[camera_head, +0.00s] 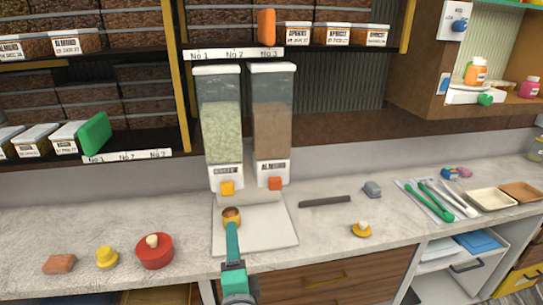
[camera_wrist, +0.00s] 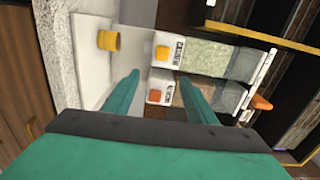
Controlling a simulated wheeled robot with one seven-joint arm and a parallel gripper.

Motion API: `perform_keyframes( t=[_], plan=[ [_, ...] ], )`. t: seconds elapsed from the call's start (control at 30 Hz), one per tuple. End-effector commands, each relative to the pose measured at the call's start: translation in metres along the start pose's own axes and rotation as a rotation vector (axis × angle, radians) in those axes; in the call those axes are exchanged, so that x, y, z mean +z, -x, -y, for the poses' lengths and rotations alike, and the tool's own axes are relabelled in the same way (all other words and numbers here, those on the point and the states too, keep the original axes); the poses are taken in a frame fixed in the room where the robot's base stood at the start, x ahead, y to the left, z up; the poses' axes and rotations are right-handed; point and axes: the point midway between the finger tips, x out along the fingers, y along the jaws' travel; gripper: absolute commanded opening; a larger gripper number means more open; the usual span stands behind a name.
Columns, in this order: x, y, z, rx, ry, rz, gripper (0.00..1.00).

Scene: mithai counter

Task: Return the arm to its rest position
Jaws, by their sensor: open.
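My gripper (camera_head: 232,240) is teal and reaches over the counter from the front, below the two dispensers. In the wrist view its two fingers (camera_wrist: 158,78) are apart with nothing held between them. A small yellow cup (camera_head: 231,222) stands at the fingertips in the head view, with its opening showing brownish. In the wrist view the cup (camera_wrist: 108,40) stands clear of the fingers, to their upper left. The cup is on a white tray (camera_head: 270,236) under the dispensers.
The left dispenser (camera_head: 222,130) holds green contents, the right one (camera_head: 272,130) brown. A red lidded pot (camera_head: 154,252), a yellow knobbed item (camera_head: 106,257) and a brown block (camera_head: 60,264) are at left. A dark bar (camera_head: 324,201) and tongs (camera_head: 432,203) lie right. Shelves overhang behind.

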Motion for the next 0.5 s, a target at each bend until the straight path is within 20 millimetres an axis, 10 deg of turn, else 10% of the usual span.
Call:
perform_keyframes(
  t=[0.5],
  plan=[
    [-0.041,0.078,-0.134,0.099,0.488,-0.066,0.52]
  ],
)
